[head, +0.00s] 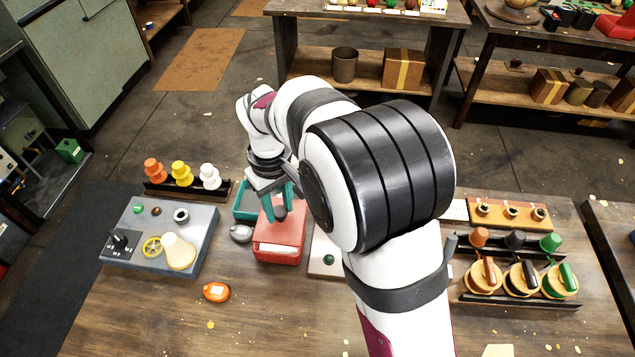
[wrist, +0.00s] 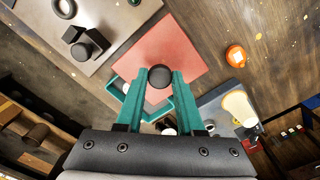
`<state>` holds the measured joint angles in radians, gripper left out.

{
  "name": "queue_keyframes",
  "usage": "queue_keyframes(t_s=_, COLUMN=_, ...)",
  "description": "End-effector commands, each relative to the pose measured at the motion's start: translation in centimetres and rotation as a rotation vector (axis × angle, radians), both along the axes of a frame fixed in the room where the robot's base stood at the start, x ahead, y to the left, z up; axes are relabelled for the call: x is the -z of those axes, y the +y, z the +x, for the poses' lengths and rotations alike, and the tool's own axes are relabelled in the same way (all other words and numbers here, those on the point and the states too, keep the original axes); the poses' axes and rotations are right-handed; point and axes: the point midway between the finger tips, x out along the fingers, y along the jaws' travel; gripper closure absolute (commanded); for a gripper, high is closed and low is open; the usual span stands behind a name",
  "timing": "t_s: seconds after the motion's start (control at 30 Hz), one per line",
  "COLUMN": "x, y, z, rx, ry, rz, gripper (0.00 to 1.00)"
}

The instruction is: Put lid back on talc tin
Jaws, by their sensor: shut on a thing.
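A red, square-topped piece (head: 280,228) with a pale patch on its front side stands at the middle of the bench. Its flat red top fills the centre of the wrist view (wrist: 172,55). My gripper (head: 280,208) points down over it, with its teal fingers closed on a round dark knob (wrist: 159,76) above the red top. The knob looks like the handle of the red lid. I cannot tell whether the lid is seated on a tin or apart from it. A teal open box (head: 246,200) lies behind and left of the red piece, partly hidden by my gripper.
A grey panel with a cream cone (head: 178,252) stands at left. A small grey rounded object (head: 240,233) sits close to the red piece. An orange round item (head: 216,291) lies in front. A pale plate (head: 325,262) is at right. The front bench is mostly clear.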

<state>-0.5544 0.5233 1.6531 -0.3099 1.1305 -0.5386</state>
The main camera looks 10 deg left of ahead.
Motion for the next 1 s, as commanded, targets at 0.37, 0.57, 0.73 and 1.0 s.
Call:
queue_keyframes(t_s=0.37, x=3.3, y=1.3, z=0.4, rx=0.002, ry=0.001, rz=0.0, gripper=1.0)
queue_keyframes(t_s=0.57, x=5.5, y=1.3, z=0.5, rx=0.003, ry=0.001, rz=0.0, gripper=1.0)
queue_keyframes(t_s=0.73, x=6.3, y=1.2, z=0.5, rx=0.003, ry=0.0, rz=0.0, gripper=1.0)
queue_keyframes(t_s=1.0, x=6.4, y=1.3, z=0.5, rx=0.002, ry=-0.001, rz=0.001, gripper=1.0)
